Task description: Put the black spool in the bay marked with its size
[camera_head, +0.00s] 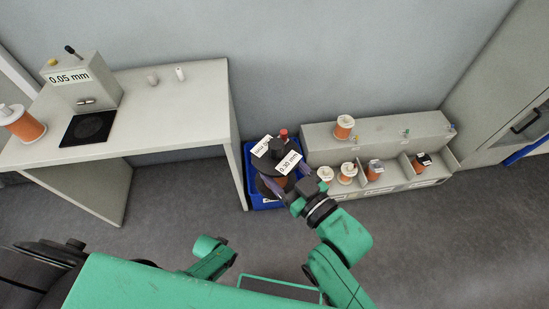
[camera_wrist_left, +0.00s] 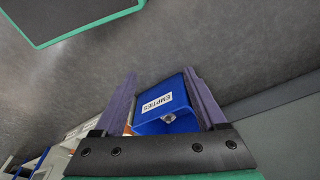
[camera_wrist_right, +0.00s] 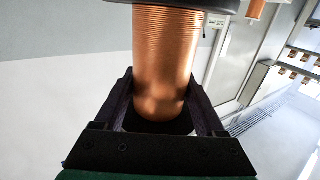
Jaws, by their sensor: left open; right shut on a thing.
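The black spool (camera_head: 277,150) shows in the head view, with black flanges and a white label reading 0.30 mm. My right gripper (camera_head: 284,187) is shut on it and holds it above the blue bin. In the right wrist view the copper winding (camera_wrist_right: 165,60) stands between the fingers, below a black flange. A grey bay rack (camera_head: 405,130) stands to the right of the spool; several bays hold spools, and their front labels are too small to read. My left gripper (camera_wrist_left: 160,78) is open and empty in the left wrist view.
A blue bin (camera_head: 250,188) marked EMPTIES (camera_wrist_left: 150,127) stands on the floor between the table (camera_head: 185,110) and the rack. A gauge box (camera_head: 85,80) reading 0.05 mm and an orange spool (camera_head: 25,125) are on the table. A white-topped spool (camera_head: 344,127) stands on the rack.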

